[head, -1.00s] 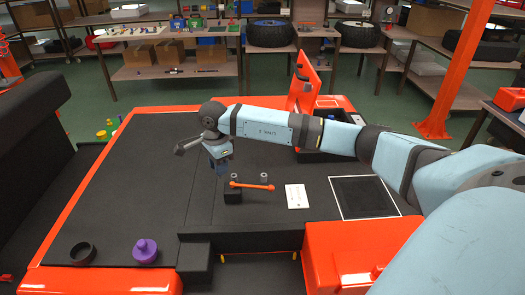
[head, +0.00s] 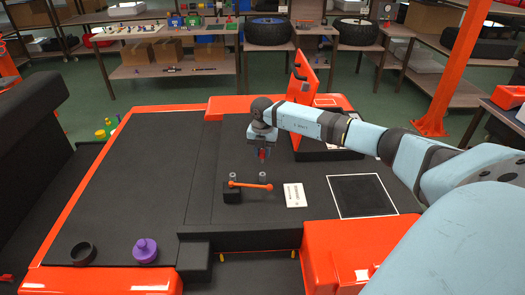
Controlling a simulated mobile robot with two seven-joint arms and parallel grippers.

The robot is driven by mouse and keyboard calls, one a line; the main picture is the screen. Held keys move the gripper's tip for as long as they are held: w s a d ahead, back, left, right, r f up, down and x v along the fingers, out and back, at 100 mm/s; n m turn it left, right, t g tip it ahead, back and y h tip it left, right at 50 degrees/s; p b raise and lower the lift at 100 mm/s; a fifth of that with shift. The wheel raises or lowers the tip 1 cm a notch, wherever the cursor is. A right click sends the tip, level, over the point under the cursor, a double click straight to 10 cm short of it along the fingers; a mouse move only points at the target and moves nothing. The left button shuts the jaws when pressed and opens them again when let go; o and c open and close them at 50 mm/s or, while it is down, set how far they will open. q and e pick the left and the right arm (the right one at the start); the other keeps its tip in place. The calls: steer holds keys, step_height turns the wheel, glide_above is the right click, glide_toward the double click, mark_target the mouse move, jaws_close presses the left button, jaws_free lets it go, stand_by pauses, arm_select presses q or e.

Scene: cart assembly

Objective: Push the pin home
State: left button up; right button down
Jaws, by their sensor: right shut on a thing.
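My right gripper (head: 263,154) hangs fingers-down above the dark work surface, just behind an orange link (head: 252,185). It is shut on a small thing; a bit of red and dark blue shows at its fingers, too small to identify. The orange link lies with its left end on a small black block (head: 231,196). Two short grey cylinders, a left one (head: 235,176) and a right one (head: 262,176), stand right behind the link. I cannot tell for certain which part is the pin. My left gripper is not in view.
A white card (head: 294,195) and a white-outlined black square (head: 362,196) lie to the right. A purple knobbed piece (head: 145,251) and a black ring (head: 83,254) are at the front left. An orange panel (head: 306,88) stands behind.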

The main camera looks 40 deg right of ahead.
stand_by(0.3)
steer(key=shift+f+b, duration=1.2)
steer(key=shift+f, duration=1.15)
steer(key=shift+r, duration=0.1)
steer(key=shift+p, duration=0.4)
steer(key=shift+f, duration=0.3)
steer(key=shift+f+b, duration=1.05)
steer(key=shift+f, duration=0.55)
